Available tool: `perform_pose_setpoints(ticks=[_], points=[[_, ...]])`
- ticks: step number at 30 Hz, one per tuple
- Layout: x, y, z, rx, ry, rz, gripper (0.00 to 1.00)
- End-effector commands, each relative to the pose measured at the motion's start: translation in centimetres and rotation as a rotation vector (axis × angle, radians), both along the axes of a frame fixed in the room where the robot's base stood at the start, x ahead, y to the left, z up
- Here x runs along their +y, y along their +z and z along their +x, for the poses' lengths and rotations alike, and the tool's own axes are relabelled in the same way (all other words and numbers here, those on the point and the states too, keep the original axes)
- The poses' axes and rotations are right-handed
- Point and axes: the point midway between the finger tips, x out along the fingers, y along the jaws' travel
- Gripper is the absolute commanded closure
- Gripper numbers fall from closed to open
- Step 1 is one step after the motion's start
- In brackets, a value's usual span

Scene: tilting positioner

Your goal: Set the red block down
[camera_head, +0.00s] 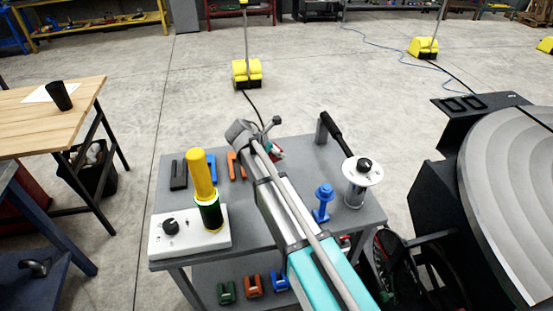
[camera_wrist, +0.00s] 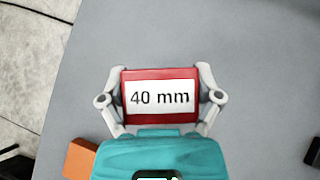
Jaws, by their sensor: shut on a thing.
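The red block (camera_wrist: 160,73) carries a white label reading "40 mm" and sits between the two grey fingers of my gripper (camera_wrist: 161,94) in the wrist view. The fingers press on its left and right ends. In the head view a small part of the red block (camera_head: 278,153) shows beside my gripper, over the far part of the grey table (camera_head: 300,155); my arm hides much around it. The table's bare grey surface lies below the block in the wrist view (camera_wrist: 245,40). I cannot tell whether the block touches it.
An orange piece (camera_wrist: 80,158) lies left of my gripper. The table also bears a black piece (camera_head: 178,175), a blue piece (camera_head: 211,163), a yellow-topped cylinder (camera_head: 202,175), a white knob box (camera_head: 190,238), a blue stand (camera_head: 323,203) and a white disc device (camera_head: 360,172) with a black lever (camera_head: 335,132).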

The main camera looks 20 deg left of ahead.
Motion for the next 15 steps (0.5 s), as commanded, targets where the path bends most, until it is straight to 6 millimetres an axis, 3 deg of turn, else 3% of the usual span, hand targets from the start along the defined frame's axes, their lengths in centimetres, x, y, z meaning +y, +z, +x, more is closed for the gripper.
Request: perform_pose_setpoints(ticks=[15], points=[[-0.1,-3.1,0.1,-0.001,-0.001,-0.002,0.79]])
